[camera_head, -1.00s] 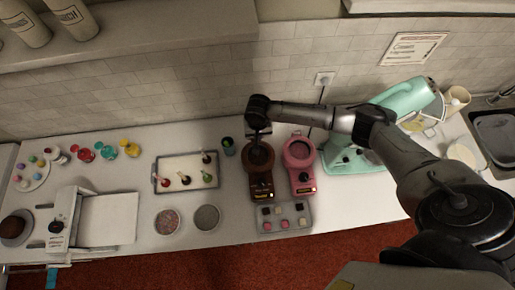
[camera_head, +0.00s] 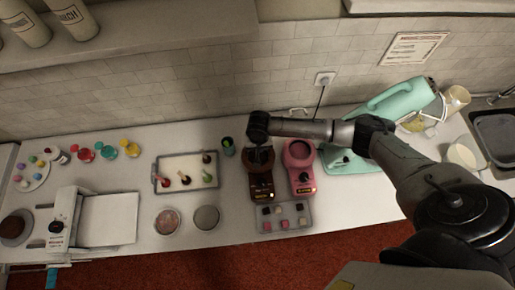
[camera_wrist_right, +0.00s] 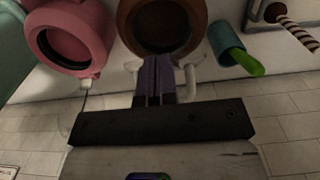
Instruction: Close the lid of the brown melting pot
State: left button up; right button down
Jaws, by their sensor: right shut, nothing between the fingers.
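The brown melting pot (camera_head: 261,186) stands on the counter, left of the pink melting pot (camera_head: 299,156). My right gripper (camera_head: 257,157) is over the back of the brown pot and hides part of its top. In the right wrist view, the brown pot's round rim (camera_wrist_right: 124,22) surrounds a dark brown inside, and the shut, empty fingers (camera_wrist_right: 155,62) are at the rim's wall side. Pale curved pieces (camera_wrist_right: 191,82) flank the fingers. I cannot clearly make out the lid or its angle. The left gripper is not in view.
A tray of small chocolates (camera_head: 285,226) lies in front of the pots. The tiled wall (camera_head: 180,90) is close behind.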

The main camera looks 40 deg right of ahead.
jog(key=shift+s+a+f, duration=0.2)
jog(key=shift+s+f, duration=0.1)
jog(key=shift+f, duration=0.2)
notch_tip(320, 180, up, 8)
jog(key=s+a, duration=0.1)
jog(key=s, duration=0.1)
jog(key=shift+s+a+f, duration=0.25)
jog(key=shift+a, duration=0.1)
dwell(0.4)
